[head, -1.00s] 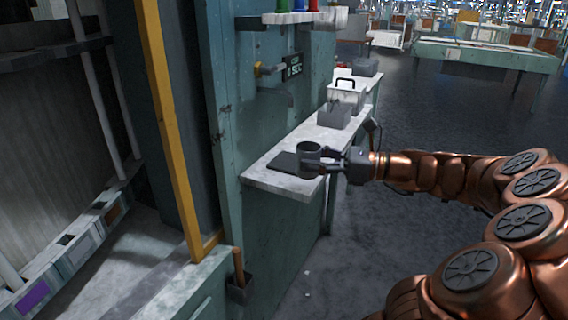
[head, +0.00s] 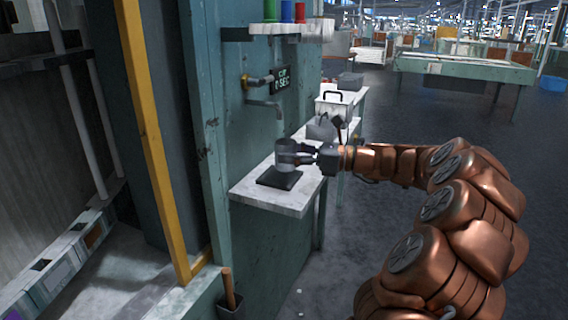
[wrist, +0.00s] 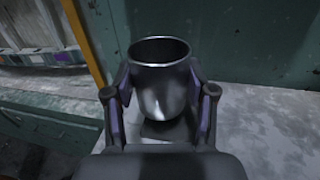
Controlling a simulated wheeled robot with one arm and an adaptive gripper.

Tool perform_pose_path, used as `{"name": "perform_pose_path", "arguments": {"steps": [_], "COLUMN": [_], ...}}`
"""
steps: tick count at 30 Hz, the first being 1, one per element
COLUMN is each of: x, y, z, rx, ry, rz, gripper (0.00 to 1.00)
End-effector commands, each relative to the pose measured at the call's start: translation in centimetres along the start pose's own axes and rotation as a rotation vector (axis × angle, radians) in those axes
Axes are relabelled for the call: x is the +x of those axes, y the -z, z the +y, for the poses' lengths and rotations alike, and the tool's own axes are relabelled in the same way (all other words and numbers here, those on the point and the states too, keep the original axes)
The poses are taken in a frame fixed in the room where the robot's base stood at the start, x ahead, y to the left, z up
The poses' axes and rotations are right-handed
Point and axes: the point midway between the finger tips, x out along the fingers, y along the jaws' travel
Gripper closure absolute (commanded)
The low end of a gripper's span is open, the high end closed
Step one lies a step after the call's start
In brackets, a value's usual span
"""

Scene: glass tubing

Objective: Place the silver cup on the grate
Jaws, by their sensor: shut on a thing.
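The silver cup (head: 286,150) is upright in my gripper (head: 303,154), over the back part of the grate in the head view. The grate (head: 279,181) is a dark flat square on the pale counter, under a wall spout. The cup looks raised a little above the grate, but I cannot tell the exact gap. In the wrist view the cup (wrist: 160,82) stands between the two fingers of my gripper (wrist: 160,100), open rim up and empty-looking. A dark patch lies below the cup there; I cannot tell if it is grate or shadow.
A shelf (head: 290,29) with coloured items is above.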

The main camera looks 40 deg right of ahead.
Motion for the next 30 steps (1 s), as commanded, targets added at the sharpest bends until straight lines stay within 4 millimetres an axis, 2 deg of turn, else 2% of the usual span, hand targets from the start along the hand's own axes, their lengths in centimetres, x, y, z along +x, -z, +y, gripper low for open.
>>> {"name": "perform_pose_path", "arguments": {"steps": [4, 13, 18, 21, 30], "x": [1.3, 2.4, 2.2, 2.3, 2.3], "y": [0.3, 0.3, 3.1, 3.9, 3.9], "z": [-1.5, -2.7, -2.7, -2.7, -2.7], "rx": [0.003, 0.000, 0.006, 0.004, 0.002], "ry": [-0.003, -0.003, -0.002, -0.002, -0.002], "rz": [0.000, -0.001, -0.001, -0.001, -0.001], "gripper": [0.82, 0.82, 0.82, 0.82, 0.82]}}
